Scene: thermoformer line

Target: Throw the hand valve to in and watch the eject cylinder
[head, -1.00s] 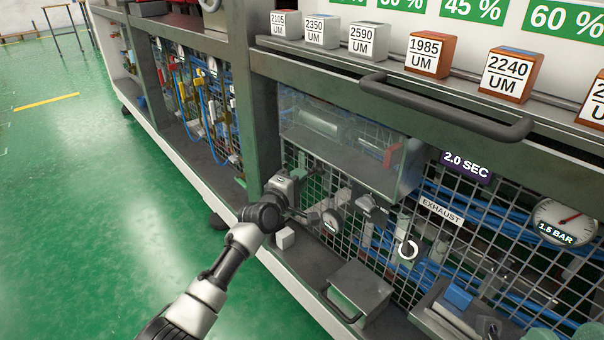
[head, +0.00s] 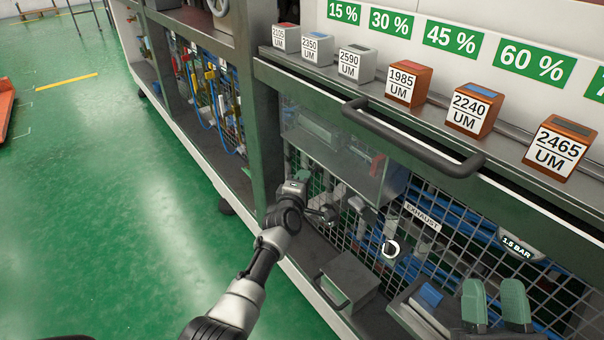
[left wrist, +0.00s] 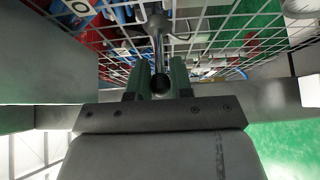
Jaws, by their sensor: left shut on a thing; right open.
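My left gripper (left wrist: 160,82) is shut on the dark round end of a metal lever (left wrist: 157,35), which I take for the hand valve's. The lever runs up toward the wire mesh between the two green fingers. In the head view this gripper (head: 312,212) is at the mesh under a clear cover; the valve's body and lettering are not readable. A grey cylinder shape (head: 318,131) lies behind the cover near a red block (head: 377,165); I cannot tell whether it is the eject cylinder. My right gripper (head: 496,302) is open and empty at the bottom right.
A grey handled box (head: 350,279) sits on the lower ledge below the mesh. A thick dark handle bar (head: 415,138) juts out above the cover. An EXHAUST label (head: 422,217) and a white ring (head: 390,250) are right of the lever. Green floor is open at left.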

